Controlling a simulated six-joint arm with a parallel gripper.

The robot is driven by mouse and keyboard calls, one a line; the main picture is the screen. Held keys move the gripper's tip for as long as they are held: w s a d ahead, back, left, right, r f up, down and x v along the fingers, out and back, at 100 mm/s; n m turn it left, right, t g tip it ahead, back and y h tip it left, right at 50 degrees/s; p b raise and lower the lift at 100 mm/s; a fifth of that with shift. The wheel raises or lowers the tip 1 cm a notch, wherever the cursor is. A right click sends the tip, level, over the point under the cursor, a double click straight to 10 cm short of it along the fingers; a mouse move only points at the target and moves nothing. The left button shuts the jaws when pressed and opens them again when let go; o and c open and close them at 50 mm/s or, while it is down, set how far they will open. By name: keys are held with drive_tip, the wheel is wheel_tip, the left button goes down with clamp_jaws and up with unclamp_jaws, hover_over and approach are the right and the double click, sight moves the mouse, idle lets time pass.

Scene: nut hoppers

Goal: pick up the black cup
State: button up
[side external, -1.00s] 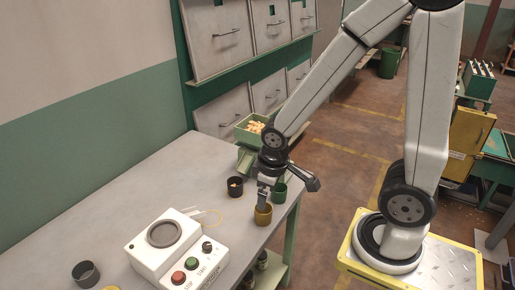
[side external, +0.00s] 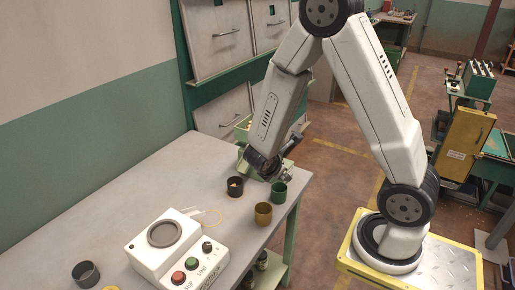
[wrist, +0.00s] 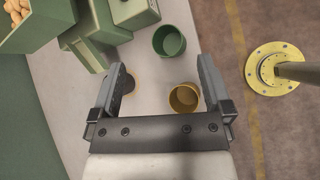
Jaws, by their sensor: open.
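The black cup (side external: 235,190) stands upright on the table in the side view, with something pale inside. In the wrist view my left finger covers most of it; only a dark and tan edge (wrist: 129,84) shows beside the finger. My gripper (wrist: 161,65) is open and empty, its fingers spread above the table. In the side view my gripper (side external: 287,172) is small and partly hidden, up and to the right of the black cup and apart from it.
A green cup (side external: 279,193) and a yellow cup (side external: 263,214) stand right of the black cup, near the table edge. The green hopper (wrist: 45,28) holds tan pieces. A white control box (side external: 165,246) and a dark grey cup (side external: 86,275) stand at the front.

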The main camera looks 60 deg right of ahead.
drive_tip(key=w+d+f+n+t+h, duration=0.2)
drive_tip(key=w+n+t, duration=0.2)
drive_tip(key=w+n, duration=0.2)
drive_tip(key=n+t+y, duration=0.3)
drive_tip(key=n+t, duration=0.3)
drive_tip(key=n, duration=0.3)
hover_over(238, 188)
drive_tip(key=shift+s+a+f, duration=0.1)
drive_tip(key=shift+f, duration=0.9)
drive_tip(key=shift+s+a+f, duration=0.1)
drive_tip(key=shift+f, duration=0.85)
drive_tip(key=shift+f, duration=1.95)
drive_tip(key=shift+f, duration=0.1)
drive_tip(key=shift+f, duration=1.6)
drive_tip(key=shift+x, duration=1.45)
drive_tip(key=shift+r, duration=0.1)
